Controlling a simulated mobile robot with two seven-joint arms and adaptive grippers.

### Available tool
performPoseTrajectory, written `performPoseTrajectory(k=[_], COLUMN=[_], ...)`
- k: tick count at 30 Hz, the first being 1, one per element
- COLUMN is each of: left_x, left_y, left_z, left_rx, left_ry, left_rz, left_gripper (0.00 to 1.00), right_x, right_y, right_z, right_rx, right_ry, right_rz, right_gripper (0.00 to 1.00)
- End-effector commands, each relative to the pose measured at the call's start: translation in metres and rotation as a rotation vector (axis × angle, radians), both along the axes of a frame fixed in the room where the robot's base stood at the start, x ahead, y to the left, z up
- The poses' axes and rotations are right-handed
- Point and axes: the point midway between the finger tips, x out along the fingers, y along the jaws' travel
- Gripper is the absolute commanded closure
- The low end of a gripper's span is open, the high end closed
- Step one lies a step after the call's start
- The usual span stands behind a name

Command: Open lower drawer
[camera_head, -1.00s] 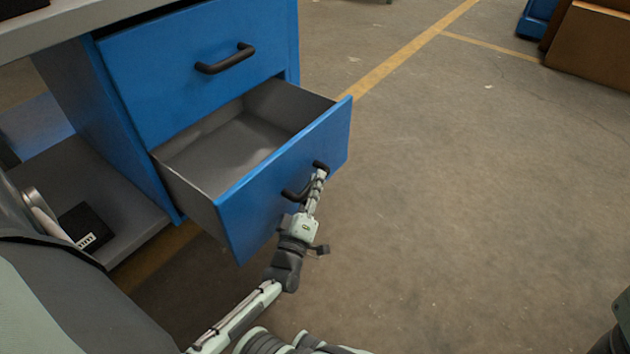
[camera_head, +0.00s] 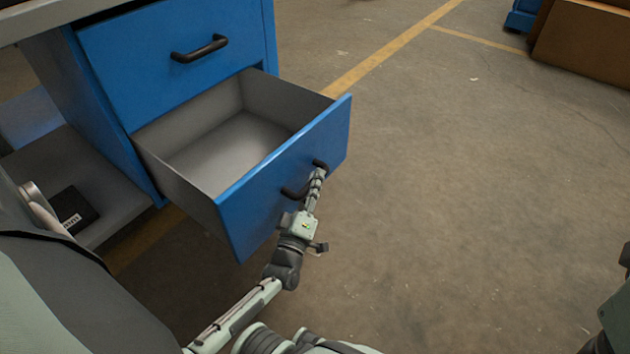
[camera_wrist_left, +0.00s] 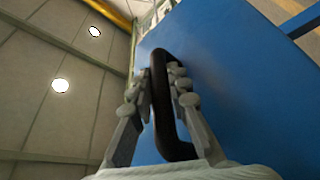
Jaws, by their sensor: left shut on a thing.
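The lower drawer (camera_head: 290,175) of the blue cabinet is pulled well out, and its grey inside looks empty. Its black handle (camera_head: 292,193) is on the front panel. My left gripper (camera_head: 316,180) is shut on this handle. In the left wrist view the handle (camera_wrist_left: 163,105) runs between the two fingers of the left gripper (camera_wrist_left: 160,90), with the blue drawer front (camera_wrist_left: 235,85) close behind. The upper drawer (camera_head: 170,65) is closed, with its own black handle (camera_head: 200,48). My right gripper is not in view.
The grey worktop (camera_head: 55,18) edge lies at the upper left. A shelf (camera_head: 110,190) with a black box (camera_head: 72,210) is left of the cabinet. The concrete floor (camera_head: 450,190) to the right is clear. A brown box (camera_head: 585,45) stands far off at the upper right.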

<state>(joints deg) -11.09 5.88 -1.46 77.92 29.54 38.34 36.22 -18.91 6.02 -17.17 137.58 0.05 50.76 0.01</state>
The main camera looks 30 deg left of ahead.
Motion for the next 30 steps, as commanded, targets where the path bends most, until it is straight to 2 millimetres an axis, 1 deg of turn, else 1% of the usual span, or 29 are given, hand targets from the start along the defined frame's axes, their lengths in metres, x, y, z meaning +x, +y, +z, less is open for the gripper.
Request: performPoseTrajectory(k=[6,7,12,20,23,26,30], left_x=[-0.001,-0.001,0.0,0.0,0.0,0.0,0.0], left_y=[0.0,0.0,0.0,0.0,0.0,0.0,0.0], left_z=[-0.001,-0.001,-0.001,0.0,0.006,0.019,0.049], left_rx=[-0.001,-0.001,0.0,0.0,-0.001,-0.003,-0.002], left_ry=[0.002,0.002,0.001,0.001,-0.001,-0.003,-0.009], left_rz=[0.001,0.001,0.001,0.001,0.001,0.001,0.003], left_gripper=[1.0,0.82,0.62,0.62,0.62,0.62,0.62], right_x=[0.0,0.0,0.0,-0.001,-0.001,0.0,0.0], right_y=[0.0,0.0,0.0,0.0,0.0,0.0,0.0], right_z=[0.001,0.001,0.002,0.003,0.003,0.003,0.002], right_rx=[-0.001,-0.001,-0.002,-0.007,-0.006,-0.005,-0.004], right_ry=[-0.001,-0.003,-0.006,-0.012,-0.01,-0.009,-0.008], right_rz=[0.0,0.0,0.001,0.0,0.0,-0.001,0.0], right_gripper=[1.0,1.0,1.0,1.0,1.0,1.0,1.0])
